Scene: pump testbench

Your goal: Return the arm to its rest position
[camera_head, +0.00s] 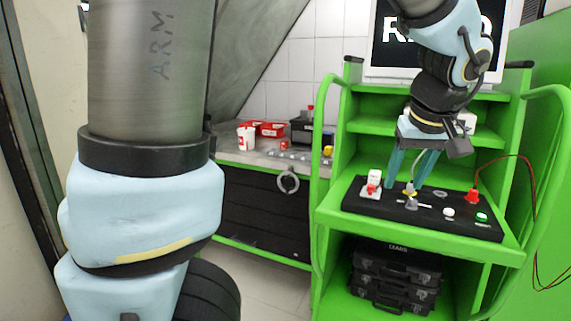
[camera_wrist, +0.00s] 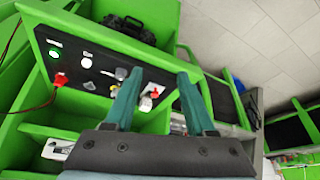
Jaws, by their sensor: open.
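My gripper (camera_head: 409,166) is above the black control panel (camera_head: 345,203) on the green cart, with its two teal fingers pointing down and apart. Nothing shows between the fingers. In the wrist view my gripper (camera_wrist: 157,90) also shows open, with the panel (camera_wrist: 90,92) behind the fingers. A metal lever or valve (camera_head: 411,201) stands on the panel close to the fingertips. I cannot tell whether the fingers touch it. The arm reaches down in front of the screen and is bent.
The panel also bears a red-and-white switch (camera_head: 373,183), a red plug (camera_head: 473,196) with a cable, a white button (camera_head: 449,212) and a green button (camera_head: 482,217). Black cases (camera_head: 395,277) lie on the lower shelf. A workbench (camera_head: 228,154) with red bins (camera_head: 271,129) stands behind on the left.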

